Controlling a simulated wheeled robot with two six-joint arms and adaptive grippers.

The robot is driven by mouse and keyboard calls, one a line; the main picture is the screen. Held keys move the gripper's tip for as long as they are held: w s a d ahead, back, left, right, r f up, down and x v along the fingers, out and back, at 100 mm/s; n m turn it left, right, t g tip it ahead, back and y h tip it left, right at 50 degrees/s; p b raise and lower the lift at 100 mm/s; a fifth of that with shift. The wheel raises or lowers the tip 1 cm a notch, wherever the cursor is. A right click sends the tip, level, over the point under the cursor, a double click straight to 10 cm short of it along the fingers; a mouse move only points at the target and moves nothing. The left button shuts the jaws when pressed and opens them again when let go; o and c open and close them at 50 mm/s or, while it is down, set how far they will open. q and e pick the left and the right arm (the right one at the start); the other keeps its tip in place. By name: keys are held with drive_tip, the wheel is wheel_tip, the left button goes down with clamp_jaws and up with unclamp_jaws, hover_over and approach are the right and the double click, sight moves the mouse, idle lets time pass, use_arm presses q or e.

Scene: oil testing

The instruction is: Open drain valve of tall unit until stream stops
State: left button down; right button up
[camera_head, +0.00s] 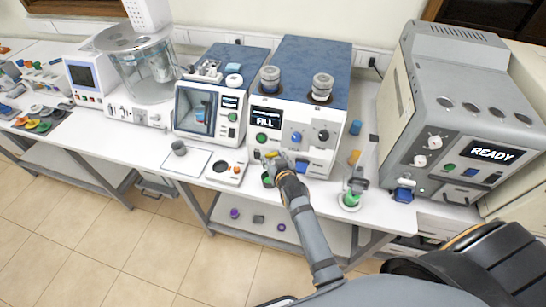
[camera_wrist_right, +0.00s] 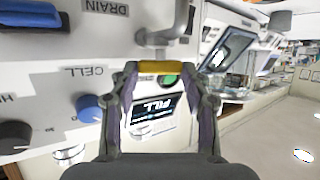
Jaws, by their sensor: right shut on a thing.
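The tall unit (camera_head: 312,105) is white with a blue speckled top, and its screen reads FILL. Its front carries a grey bent spout and a yellow valve handle (camera_wrist_right: 160,67), near a DRAIN label (camera_wrist_right: 105,7). My right gripper (camera_head: 275,160) is at the unit's lower left front. In the right wrist view its fingertips (camera_wrist_right: 160,70) are closed on the two ends of the yellow handle. A dark cup with green (camera_head: 267,180) shows just below, partly hidden by the gripper. No liquid stream can be made out. My left gripper is not in view.
A smaller unit with a window (camera_head: 207,110) stands close on the left. A large grey machine reading READY (camera_head: 480,150) stands on the right. A green-based stand (camera_head: 350,198) sits near the bench's front edge.

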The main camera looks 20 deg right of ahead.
drive_tip(key=shift+d+f+n+y+b, duration=0.1)
drive_tip(key=shift+d+n+y+b, duration=0.1)
drive_tip(key=shift+n+y+b, duration=0.55)
drive_tip(key=n+g+y+b, duration=0.1)
drive_tip(key=n+y+b, duration=0.2)
drive_tip(key=b, duration=0.3)
drive_tip(key=d+n+g+y+b, duration=0.1)
drive_tip(key=n+g+y+b, duration=0.1)
drive_tip(key=b, duration=0.4)
drive_tip(key=n+g+y+b, duration=0.1)
drive_tip(key=n+y+b, duration=0.3)
drive_tip(key=b, duration=0.3)
drive_tip(key=shift+w+d+f+g, duration=0.15)
drive_tip(key=shift+w+f+g, duration=0.15)
drive_tip(key=shift+w, duration=0.1)
drive_tip(key=shift+r+n+g+y+b, duration=0.35)
drive_tip(key=shift+n+g+y+b, duration=0.2)
drive_tip(key=shift+g+b, duration=0.4)
drive_tip(key=o, duration=1.2)
drive_tip(key=shift+r, duration=0.1)
drive_tip(key=shift+c, duration=0.2)
drive_tip(key=shift+d, duration=0.1)
